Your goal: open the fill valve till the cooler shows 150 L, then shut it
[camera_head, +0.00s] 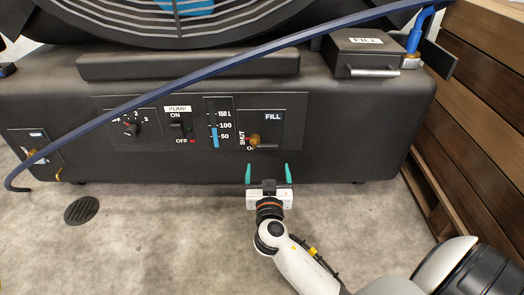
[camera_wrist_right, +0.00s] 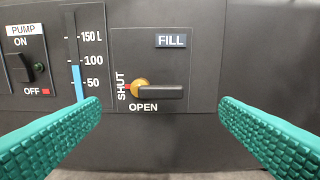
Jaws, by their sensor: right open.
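The cooler (camera_head: 350,150) is a large dark box with a front panel. The fill valve handle (camera_wrist_right: 160,91) is a dark lever on a yellow pivot, lying level and pointing right, above the word OPEN; SHUT is written upright at its left. It also shows in the head view (camera_head: 267,146). The level gauge (camera_wrist_right: 75,65) has a blue column reaching just under the 100 mark, below 150 L. My right gripper (camera_head: 268,172) is open and empty, in front of and below the valve; its teal fingers stand apart on either side in the wrist view. My left gripper is out of view.
A pump switch (camera_head: 180,125) and a dial (camera_head: 131,127) sit left of the gauge. A blue hose (camera_head: 230,62) crosses in front of the cooler's top. Wooden slats (camera_head: 480,100) stand at the right. A round drain (camera_head: 82,210) lies in the floor at left.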

